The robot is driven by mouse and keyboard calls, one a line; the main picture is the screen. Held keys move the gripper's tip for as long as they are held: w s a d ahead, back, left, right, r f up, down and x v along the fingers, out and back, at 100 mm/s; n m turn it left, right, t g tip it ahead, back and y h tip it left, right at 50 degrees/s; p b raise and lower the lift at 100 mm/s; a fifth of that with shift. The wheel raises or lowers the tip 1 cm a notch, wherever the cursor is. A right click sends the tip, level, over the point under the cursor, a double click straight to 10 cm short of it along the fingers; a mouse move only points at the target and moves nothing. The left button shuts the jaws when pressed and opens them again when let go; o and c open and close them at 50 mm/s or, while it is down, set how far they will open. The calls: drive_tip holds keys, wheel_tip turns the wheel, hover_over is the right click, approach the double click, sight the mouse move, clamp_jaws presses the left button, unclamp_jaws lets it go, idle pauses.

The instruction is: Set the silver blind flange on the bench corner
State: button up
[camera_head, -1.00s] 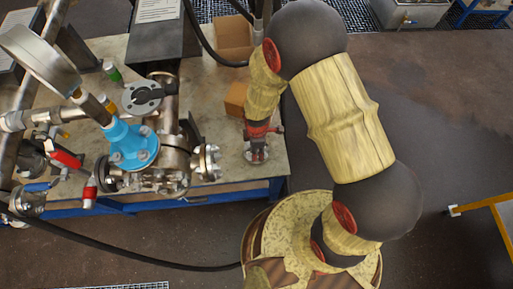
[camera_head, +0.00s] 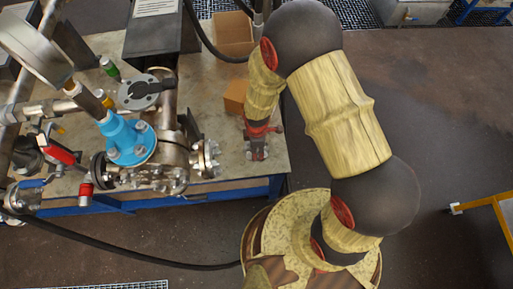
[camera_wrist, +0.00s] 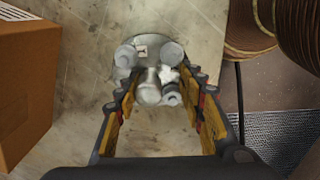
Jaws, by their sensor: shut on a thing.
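The silver blind flange (camera_wrist: 153,42) is a round disc with several bolt heads and a central knob, seen from above in the wrist view. My gripper (camera_wrist: 160,95) has its two fingers closed on either side of the knob. In the head view, my gripper (camera_head: 260,134) points down over the bench near its right front corner, with the flange (camera_head: 257,153) just below it, partly hidden. The bench top (camera_head: 225,178) lies beneath the flange. I cannot tell whether the flange touches it.
A cardboard box (camera_head: 235,97) stands behind my gripper, with an open box (camera_head: 233,33) farther back. A flanged vessel with a blue neck (camera_head: 128,142) stands to the left. Its side flange (camera_head: 206,158) is nearest my gripper. The bench's right edge drops to the floor.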

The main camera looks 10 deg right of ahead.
drive_tip(key=shift+f, duration=0.35)
drive_tip(key=o, duration=1.3)
drive_tip(key=shift+o, duration=0.4)
drive_tip(key=o, duration=0.3)
drive_tip(key=shift+o, duration=0.8)
drive_tip(key=shift+r+p, duration=2.7)
drive_tip(key=shift+r, duration=0.9)
drive_tip(key=shift+f, duration=0.1)
